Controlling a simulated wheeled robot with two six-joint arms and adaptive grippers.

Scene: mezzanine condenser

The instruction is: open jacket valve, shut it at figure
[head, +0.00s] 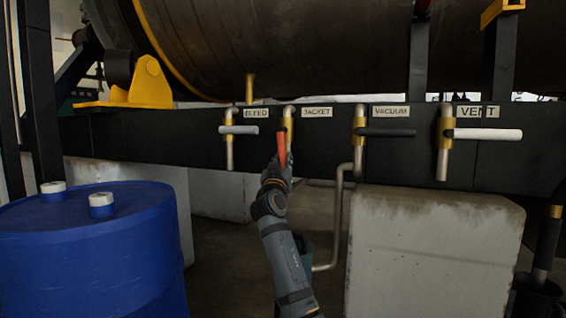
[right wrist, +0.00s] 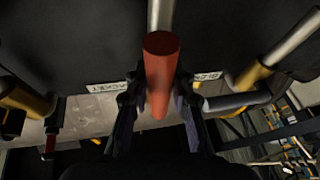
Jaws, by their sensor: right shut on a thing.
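The jacket valve has a brass body (head: 288,124) under the JACKET label (head: 317,112) on the dark beam. Its red handle (head: 281,147) points down, nearly upright and slightly tilted. My right gripper (head: 284,160) reaches it from below and is shut on the lower part of the handle. In the right wrist view the red handle (right wrist: 161,70) stands between the two dark fingers (right wrist: 160,103), with a metal pipe (right wrist: 160,14) beyond it. The handle's far end is partly hidden by the gripper in the head view. My left gripper is not in view.
A valve with a pale handle (head: 238,130) sits left of the jacket valve. The vacuum valve's black handle (head: 388,132) and vent valve's white handle (head: 487,134) lie level to the right. A blue drum (head: 95,250) stands front left, a concrete block (head: 430,250) at right.

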